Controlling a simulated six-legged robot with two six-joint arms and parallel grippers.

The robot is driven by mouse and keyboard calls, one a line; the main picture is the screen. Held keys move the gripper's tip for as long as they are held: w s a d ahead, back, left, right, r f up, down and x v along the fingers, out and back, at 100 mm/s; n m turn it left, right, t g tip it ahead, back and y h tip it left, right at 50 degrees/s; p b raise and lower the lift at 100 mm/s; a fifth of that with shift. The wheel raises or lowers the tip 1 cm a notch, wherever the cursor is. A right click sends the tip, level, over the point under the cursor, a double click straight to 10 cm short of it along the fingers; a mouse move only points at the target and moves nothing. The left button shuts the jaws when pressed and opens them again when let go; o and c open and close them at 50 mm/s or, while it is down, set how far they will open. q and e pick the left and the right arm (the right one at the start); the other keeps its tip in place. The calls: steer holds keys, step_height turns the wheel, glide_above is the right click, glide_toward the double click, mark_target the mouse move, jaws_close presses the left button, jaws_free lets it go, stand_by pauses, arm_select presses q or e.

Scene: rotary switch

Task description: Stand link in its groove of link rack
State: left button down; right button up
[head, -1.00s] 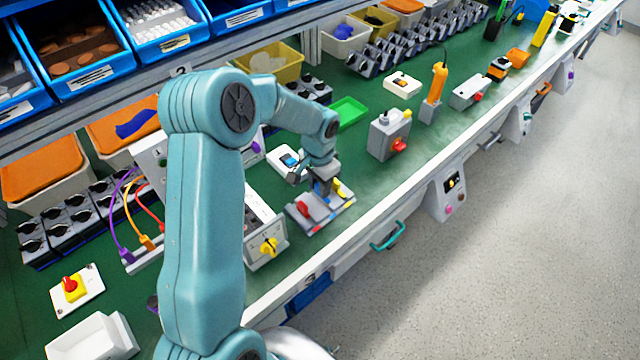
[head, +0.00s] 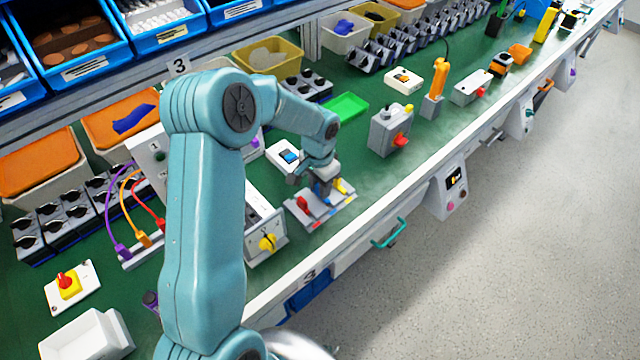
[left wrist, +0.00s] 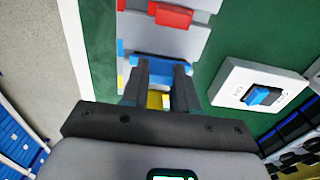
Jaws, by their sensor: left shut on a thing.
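The grey link rack (head: 318,218) lies on the green bench top. A red link (head: 303,204) stands at its left end and a yellow link (head: 342,186) at its right end. My left gripper (head: 322,186) points down over the middle of the rack. In the left wrist view its fingers (left wrist: 161,75) are shut on a blue link (left wrist: 160,60), between the red link (left wrist: 170,16) and the yellow link (left wrist: 154,99). Whether the blue link's lower edge sits in a groove cannot be told. My right gripper is not in view.
A white plate with a blue rocker switch (head: 288,157) lies just behind the rack. A grey box with a yellow knob (head: 267,243) stands to its left, and a grey box with a red knob (head: 390,130) to its right. Bare green bench lies between the rack and the right box.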

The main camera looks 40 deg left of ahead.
arm_select(q)
steer(key=c, duration=0.8)
jaws_free()
steer(key=shift+f, duration=0.1)
steer(key=r, duration=1.6)
steer(key=shift+s+r, duration=0.2)
